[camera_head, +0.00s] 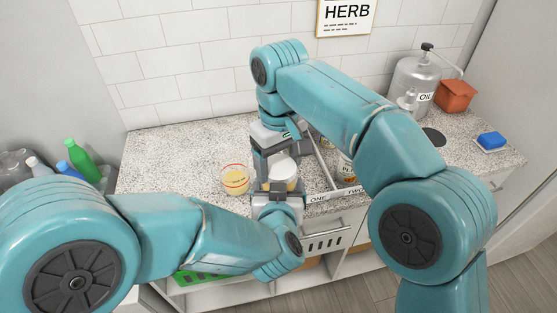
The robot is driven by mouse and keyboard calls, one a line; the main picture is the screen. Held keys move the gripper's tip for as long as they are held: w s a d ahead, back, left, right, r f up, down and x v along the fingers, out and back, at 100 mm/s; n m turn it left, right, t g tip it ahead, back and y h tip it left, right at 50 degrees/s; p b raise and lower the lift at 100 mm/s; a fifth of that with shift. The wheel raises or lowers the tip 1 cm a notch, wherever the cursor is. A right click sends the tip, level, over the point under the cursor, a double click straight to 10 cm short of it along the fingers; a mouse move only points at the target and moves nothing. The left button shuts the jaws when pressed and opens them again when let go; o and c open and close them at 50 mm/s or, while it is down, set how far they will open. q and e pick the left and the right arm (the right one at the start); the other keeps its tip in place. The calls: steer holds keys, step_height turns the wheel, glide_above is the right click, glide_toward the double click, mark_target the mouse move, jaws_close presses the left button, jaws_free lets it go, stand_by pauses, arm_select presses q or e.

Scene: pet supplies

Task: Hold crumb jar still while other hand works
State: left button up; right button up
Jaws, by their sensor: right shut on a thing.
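A jar with a white top (283,167) and a yellowish lower part stands near the counter's front edge, partly hidden by both grippers. I take it to be the crumb jar, but its label is not readable. My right gripper (275,160) reaches down from behind and is shut on this jar at its upper part. My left gripper (279,188) is at the jar's near side, low down, with dark fingers close to it. Whether these fingers touch the jar or how far they are apart is unclear.
A clear tub with yellowish contents (235,181) stands just left of the jar. An oil canister (413,80), orange box (456,96) and blue sponge (491,141) stand farther right. The counter's left is clear.

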steer(key=o, duration=1.2)
steer(key=shift+c, duration=0.2)
steer(key=shift+r, duration=0.1)
